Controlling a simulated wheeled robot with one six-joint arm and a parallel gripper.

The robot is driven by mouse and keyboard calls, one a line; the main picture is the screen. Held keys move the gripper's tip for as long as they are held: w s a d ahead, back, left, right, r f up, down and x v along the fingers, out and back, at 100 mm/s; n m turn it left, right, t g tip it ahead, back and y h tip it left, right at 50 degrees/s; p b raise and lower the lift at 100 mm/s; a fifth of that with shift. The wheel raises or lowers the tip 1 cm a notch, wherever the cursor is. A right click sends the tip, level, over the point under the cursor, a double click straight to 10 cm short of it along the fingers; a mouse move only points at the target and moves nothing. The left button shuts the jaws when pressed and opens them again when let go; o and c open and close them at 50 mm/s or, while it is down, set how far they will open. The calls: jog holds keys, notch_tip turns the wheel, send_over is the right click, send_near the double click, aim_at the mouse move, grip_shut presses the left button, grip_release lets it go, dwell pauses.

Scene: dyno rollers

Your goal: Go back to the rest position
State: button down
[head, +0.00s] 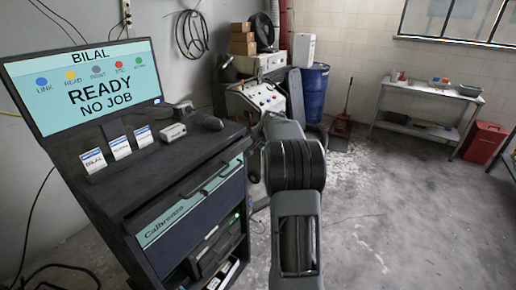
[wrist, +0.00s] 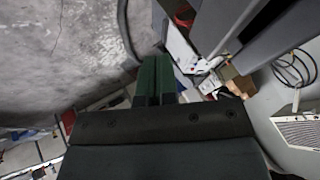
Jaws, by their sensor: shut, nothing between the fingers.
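My gripper (wrist: 156,80) shows in the wrist view as two dark green fingers side by side, shut with nothing between them. It points out over the room, apart from any object. In the head view my arm reaches forward from the bottom centre, right of the black cabinet (head: 165,205), and its end is hidden behind the arm links.
A monitor (head: 85,85) reading "READY NO JOB" stands on the cabinet, with label cards (head: 120,147) and a small grey box (head: 172,132). Behind are a control console (head: 262,98) and blue barrel (head: 313,92).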

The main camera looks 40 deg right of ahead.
jog(key=b+v, duration=0.1)
jog(key=v, duration=0.7)
jog(key=s+a+f+n+g, duration=0.2)
jog(key=s+a+f, duration=0.2)
jog(key=f, duration=0.1)
jog(key=s+a+f+n+y, duration=0.1)
jog(key=s+a+n, duration=0.4)
jog(key=s+a, duration=0.4)
jog(key=s+a+f+n+y, duration=0.1)
jog(key=s+a+n, duration=0.4)
jog(key=s+a, duration=0.5)
jog(key=shift+s+a+f+n+g, duration=0.15)
jog(key=shift+a+f+n+g, duration=0.2)
jog(key=shift+a, duration=3.25)
